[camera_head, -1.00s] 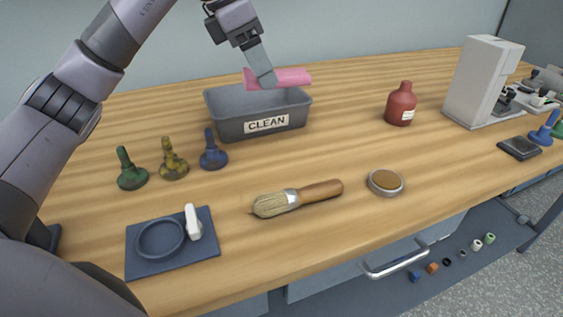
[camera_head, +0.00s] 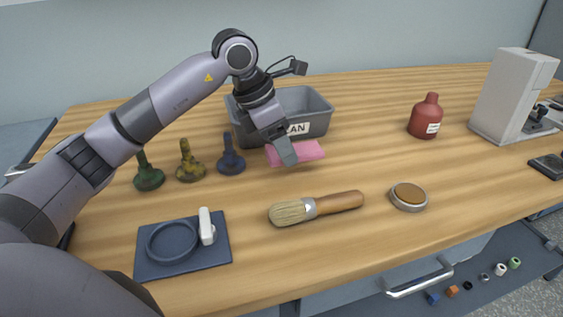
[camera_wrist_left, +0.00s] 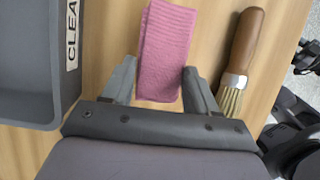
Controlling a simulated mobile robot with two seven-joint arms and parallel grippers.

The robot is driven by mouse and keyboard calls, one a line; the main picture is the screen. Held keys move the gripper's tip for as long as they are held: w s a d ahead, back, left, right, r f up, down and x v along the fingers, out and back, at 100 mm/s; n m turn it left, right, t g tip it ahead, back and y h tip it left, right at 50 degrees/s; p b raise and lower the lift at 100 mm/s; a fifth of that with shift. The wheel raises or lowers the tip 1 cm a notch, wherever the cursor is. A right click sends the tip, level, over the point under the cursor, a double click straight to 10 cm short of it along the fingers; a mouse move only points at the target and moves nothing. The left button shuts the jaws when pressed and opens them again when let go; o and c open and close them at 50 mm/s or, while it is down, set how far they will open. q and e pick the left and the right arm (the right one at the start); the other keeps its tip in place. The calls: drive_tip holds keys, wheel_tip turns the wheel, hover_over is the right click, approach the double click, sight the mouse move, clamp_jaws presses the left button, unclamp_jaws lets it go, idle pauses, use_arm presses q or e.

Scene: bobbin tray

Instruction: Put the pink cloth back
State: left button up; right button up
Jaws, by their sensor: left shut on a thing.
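The pink cloth (camera_head: 308,151) is a folded ribbed bundle in front of the grey bin labelled CLEAN (camera_head: 318,118). My left gripper (camera_head: 290,158) is shut on the cloth, low over the table; I cannot tell whether the cloth touches the wood. In the left wrist view the cloth (camera_wrist_left: 165,45) lies between the two fingers (camera_wrist_left: 160,88) and extends beyond them, with the bin (camera_wrist_left: 38,100) at the left. My forearm hides part of the bin and its label. My right gripper is not in view.
A brush (camera_head: 335,203) lies in front of the cloth, with a round tin (camera_head: 408,197) to its right. Green, yellow and blue stamp-like pieces (camera_head: 230,160) stand left. A dark blue mat (camera_head: 190,267) is at front left, a red bottle (camera_head: 426,118) behind right.

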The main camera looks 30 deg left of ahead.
sight(281, 176)
use_arm(q)
drive_tip(key=shift+f, duration=2.05)
drive_tip(key=shift+f, duration=0.2)
drive_tip(key=o, duration=0.9)
drive_tip(key=shift+o, duration=0.2)
drive_tip(key=shift+r, duration=0.15)
drive_tip(key=v, duration=1.2)
